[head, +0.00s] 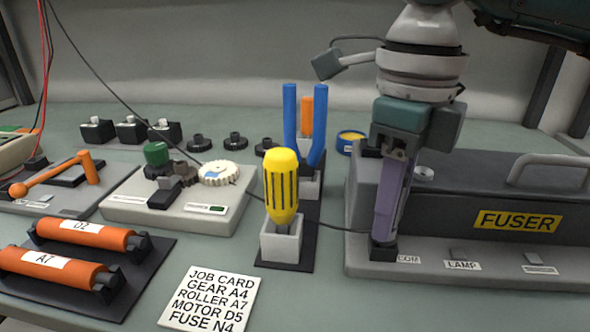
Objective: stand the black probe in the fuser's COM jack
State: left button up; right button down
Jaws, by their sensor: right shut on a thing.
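The fuser (470,195) is a dark grey unit with a yellow FUSER label, on a light grey base at the right. The COM jack (383,255) is a small black block at the base's front left, beside the COM label. My right gripper (385,232) points down over it, its purple-grey fingers shut on the black probe (376,238). The probe is mostly hidden by the fingers; its black cord meets it low down. The probe looks upright at the jack, but I cannot tell whether its tip is inside. My left gripper is not in view.
A yellow-handled screwdriver (281,185) and blue-handled pliers (290,120) stand in a rack left of the fuser. The black cord (110,85) crosses the table. Orange rollers (60,265) and a job card (210,300) lie at the front left. LAMP (461,265) is right of COM.

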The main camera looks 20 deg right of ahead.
jog(key=shift+f, duration=0.2)
dwell(0.5)
jog(key=c, duration=0.6)
grip_release()
jog(key=shift+s, duration=0.1)
notch_tip(320, 180, up, 9)
jog(key=shift+a+r, duration=0.1)
jog(key=shift+r, duration=0.4)
jog(key=shift+a+p, duration=0.1)
jog(key=shift+p, duration=0.2)
